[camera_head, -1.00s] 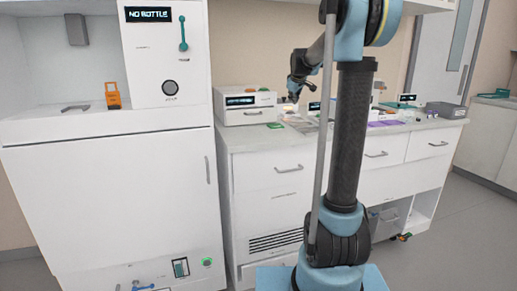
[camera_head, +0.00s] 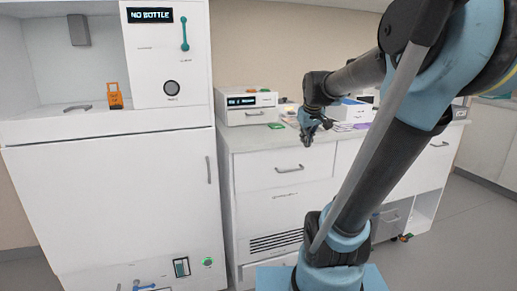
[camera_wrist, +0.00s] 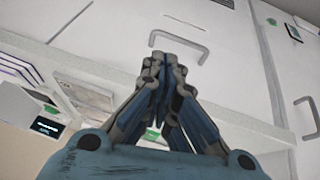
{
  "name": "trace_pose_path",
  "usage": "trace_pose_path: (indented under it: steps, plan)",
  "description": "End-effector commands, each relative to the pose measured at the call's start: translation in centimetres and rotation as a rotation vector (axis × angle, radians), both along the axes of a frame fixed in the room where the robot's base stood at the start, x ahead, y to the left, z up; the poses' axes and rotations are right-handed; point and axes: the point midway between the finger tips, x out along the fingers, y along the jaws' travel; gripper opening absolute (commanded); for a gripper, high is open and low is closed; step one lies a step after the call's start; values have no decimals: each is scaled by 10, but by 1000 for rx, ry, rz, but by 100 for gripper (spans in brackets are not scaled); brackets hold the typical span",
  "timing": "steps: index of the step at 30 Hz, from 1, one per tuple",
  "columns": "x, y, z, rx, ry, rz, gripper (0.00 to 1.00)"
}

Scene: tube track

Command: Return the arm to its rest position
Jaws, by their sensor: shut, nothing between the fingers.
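My gripper (camera_head: 307,140) hangs in the air in front of the lab counter, pointing down, in the head view. In the wrist view my gripper (camera_wrist: 160,62) has its fingers drawn together with nothing between them. My arm is raised and bent, leaning to the right over its blue base, and it covers part of the counter. In the wrist view a drawer front with a grey handle (camera_wrist: 179,44) lies beyond the fingertips.
A white instrument (camera_head: 246,106) with a display stands on the counter (camera_head: 262,137), with a green item (camera_head: 276,126) before it. The tall white cabinet (camera_head: 110,190) at left has a "NO BOTTLE" display (camera_head: 150,15) and an orange item (camera_head: 115,96).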

Motion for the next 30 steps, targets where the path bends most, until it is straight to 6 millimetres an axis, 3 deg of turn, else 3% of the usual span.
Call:
trace_pose_path:
  steps: [1, 9, 18, 24, 30]
  plan:
    - [-20, -1, -11, 9, 18, -19, 0]
    - [-116, -2, -72, 62, 122, -140, 0]
    - [-206, -2, -143, 104, 226, -269, 0]
    - [-233, -5, -167, 116, 262, -314, 0]
    - [-237, -4, -171, 118, 269, -321, 0]
